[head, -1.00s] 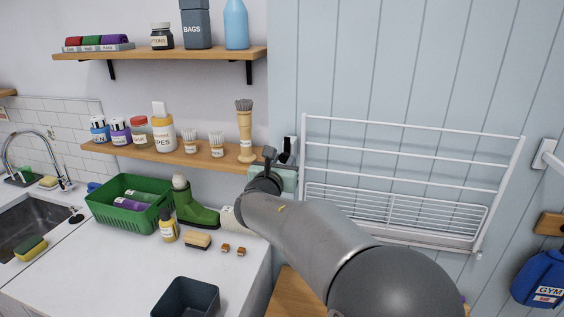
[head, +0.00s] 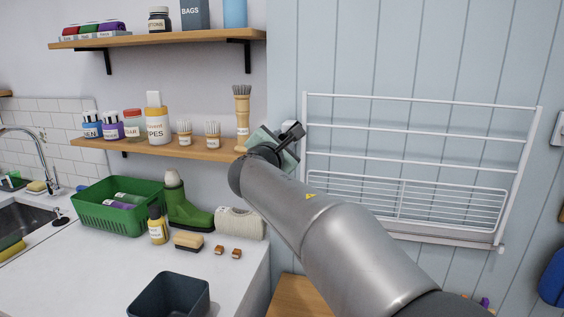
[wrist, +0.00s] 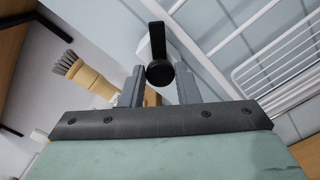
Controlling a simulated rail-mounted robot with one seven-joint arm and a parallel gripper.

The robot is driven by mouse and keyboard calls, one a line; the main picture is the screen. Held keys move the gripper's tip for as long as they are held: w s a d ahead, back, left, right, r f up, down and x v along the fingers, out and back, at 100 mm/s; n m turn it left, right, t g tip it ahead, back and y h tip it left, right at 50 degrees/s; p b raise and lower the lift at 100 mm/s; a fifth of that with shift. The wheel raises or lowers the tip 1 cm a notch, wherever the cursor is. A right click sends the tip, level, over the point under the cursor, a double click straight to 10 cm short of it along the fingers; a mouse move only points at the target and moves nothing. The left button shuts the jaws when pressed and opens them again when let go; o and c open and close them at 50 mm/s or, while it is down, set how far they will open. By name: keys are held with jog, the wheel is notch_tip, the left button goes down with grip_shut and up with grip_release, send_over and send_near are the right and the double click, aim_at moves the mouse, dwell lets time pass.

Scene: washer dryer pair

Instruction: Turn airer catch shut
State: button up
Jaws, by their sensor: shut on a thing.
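The airer catch (wrist: 158,74) is black, with a round knob and a lever. In the wrist view its lever points up and slightly left, and its knob sits between the two grey fingers. My gripper (wrist: 158,90) is shut on it. In the head view my gripper (head: 291,133) is tilted to the right, at the upper left side of the white airer (head: 420,132); I cannot clearly make out the catch there. The airer is a white wire rack against the pale blue panelled wall, with several rails.
A wooden shelf (head: 160,147) with bottles and brushes ends just left of my gripper. A brush (wrist: 85,76) shows close by in the wrist view. The counter below holds a green basket (head: 97,216), a green boot (head: 187,213) and a dark bin (head: 168,299).

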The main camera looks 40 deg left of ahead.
jog(key=shift+f+m+b, duration=0.15)
jog(key=shift+m+b, duration=4.35)
jog(key=shift+m, duration=0.4)
jog(key=o, duration=0.9)
jog(key=shift+o, duration=0.2)
jog(key=shift+d, duration=0.1)
jog(key=b+v, duration=0.5)
jog(key=v, duration=1.2)
jog(key=shift+s, duration=0.2)
